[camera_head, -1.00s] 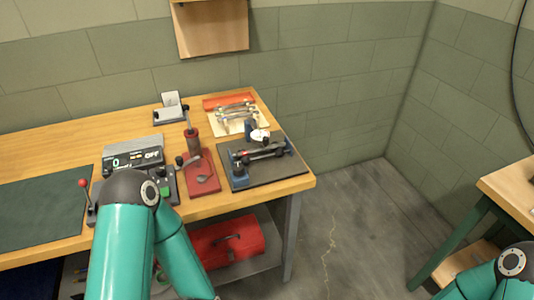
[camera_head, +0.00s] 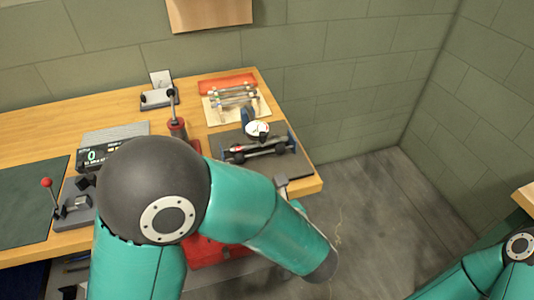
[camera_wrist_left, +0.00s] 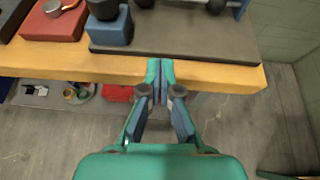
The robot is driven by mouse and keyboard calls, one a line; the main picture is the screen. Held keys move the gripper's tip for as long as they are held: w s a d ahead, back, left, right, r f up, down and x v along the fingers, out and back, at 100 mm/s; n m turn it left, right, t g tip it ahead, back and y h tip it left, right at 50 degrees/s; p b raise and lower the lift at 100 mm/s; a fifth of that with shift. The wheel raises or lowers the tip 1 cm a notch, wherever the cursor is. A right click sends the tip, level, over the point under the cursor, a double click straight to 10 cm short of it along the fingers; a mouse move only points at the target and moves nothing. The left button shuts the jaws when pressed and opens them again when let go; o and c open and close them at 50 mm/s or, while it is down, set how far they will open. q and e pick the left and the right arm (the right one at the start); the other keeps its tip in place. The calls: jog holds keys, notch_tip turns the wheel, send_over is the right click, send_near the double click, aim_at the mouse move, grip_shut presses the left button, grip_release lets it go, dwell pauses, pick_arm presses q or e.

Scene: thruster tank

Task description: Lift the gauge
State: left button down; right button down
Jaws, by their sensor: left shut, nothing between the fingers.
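A gauge with a round white dial (camera_head: 257,129) stands at the dark mat (camera_head: 296,166) on the wooden bench, above a dark bar with round ends (camera_head: 255,149). My left gripper shows in the left wrist view (camera_wrist_left: 160,75). Its fingers are together and empty, pointing at the bench's front edge near the dark mat (camera_wrist_left: 190,47). The gauge's dial is not visible in that view. In the head view my left arm crosses in front of the bench and I cannot make out its fingers clearly. My right arm shows at the lower right, its gripper outside the picture.
A red-handled press (camera_head: 177,127) stands left of the mat. A blue block (camera_wrist_left: 112,28) sits near the mat's left end. A wooden tray (camera_head: 215,110) with metal parts lies behind. A red toolbox (camera_head: 205,250) is below the bench. Open floor lies right of the bench.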

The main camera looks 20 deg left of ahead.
aim_at(263, 173)
pick_arm(q)
jog(key=r, duration=0.1)
jog(key=w+d+r+t, duration=0.1)
jog(key=r, duration=0.1)
jog(key=shift+w+m, duration=0.15)
jog(key=shift+m, duration=0.15)
jog(key=shift+w+f, duration=0.1)
jog(key=p+x, duration=0.1)
jog(key=x, duration=0.8)
jog(key=shift+a, duration=0.1)
jog(key=shift+w+a+p, duration=0.3)
jog(key=shift+w+p, duration=0.1)
jog(key=shift+w, duration=0.1)
notch_tip(263, 173, up, 3)
jog(key=shift+s+d+p, duration=0.1)
jog(key=shift+p, duration=0.55)
jog(key=shift+s+r, duration=0.1)
jog(key=shift+r, duration=0.35)
